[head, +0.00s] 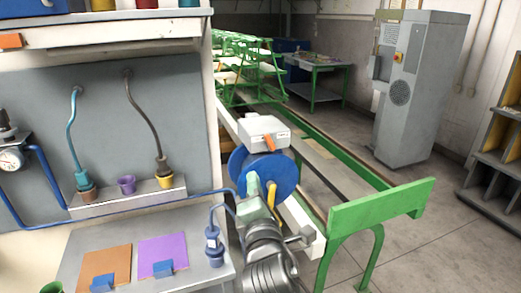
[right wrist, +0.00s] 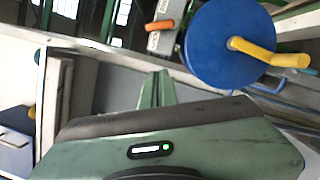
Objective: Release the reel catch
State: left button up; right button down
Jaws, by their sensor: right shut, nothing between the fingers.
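The blue reel (head: 268,170) with a yellow crank handle (head: 271,192) is mounted on the side of the bench. A white box (head: 262,122) with an orange lever (head: 270,138) sits just above it. In the right wrist view, the orange lever (right wrist: 160,25) stands beside a small label, left of the blue reel (right wrist: 222,60) and its yellow handle (right wrist: 275,55). My right gripper (head: 253,188) is in front of the reel, below the lever. Its fingers (right wrist: 155,88) are shut and empty, apart from the lever. My left gripper is not in view.
A blue bottle-like fitting with a hose (head: 213,247) stands close left of my right arm. A shelf with orange and purple panels (head: 163,250) is at the lower left. A green-framed conveyor (head: 380,205) runs on the right, with a grey cabinet (head: 415,90) behind it.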

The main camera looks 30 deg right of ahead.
aim_at(269, 141)
jog(key=shift+w, duration=0.1)
jog(key=w+d+p, duration=0.1)
jog(key=w+d, duration=0.1)
jog(key=w+d+r+p, duration=0.1)
jog(key=w+d+p, duration=0.1)
jog(key=w, duration=0.1)
jog(key=w+d+r+p, duration=0.1)
jog(key=w+d, duration=0.1)
jog(key=w, duration=0.1)
jog(key=shift+w+d+r+p, duration=0.15)
jog(key=shift+d+r+p, duration=0.05)
jog(key=shift+d+p, duration=0.2)
jog(key=shift+s+d+r, duration=0.2)
jog(key=shift+s+d, duration=0.05)
jog(key=shift+d, duration=0.3)
jog(key=shift+w+f, duration=0.1)
jog(key=shift+w, duration=0.1)
